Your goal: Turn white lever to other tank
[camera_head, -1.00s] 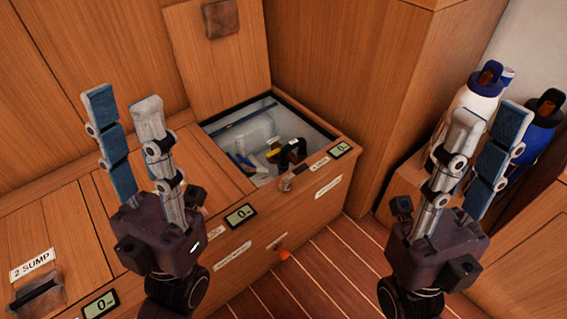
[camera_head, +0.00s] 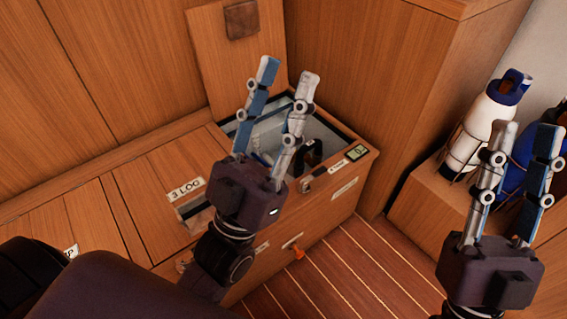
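An open compartment (camera_head: 330,135) in the wooden bench has pale inner walls. A dark curved fitting (camera_head: 314,150) shows inside it. My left gripper (camera_head: 288,78) is in front of the compartment, its two fingers apart and pointing up, with nothing between them. It hides much of the inside. I cannot make out a white lever for certain. My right gripper (camera_head: 526,137) is at the right, in front of the bottles, its fingers apart and empty.
The raised lid (camera_head: 238,50) leans back behind the opening. A closed lid labelled 3 LOG (camera_head: 187,188) is to the left. A white and blue bottle (camera_head: 490,120) stands on a wooden shelf at right. Striped floor (camera_head: 345,275) is clear.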

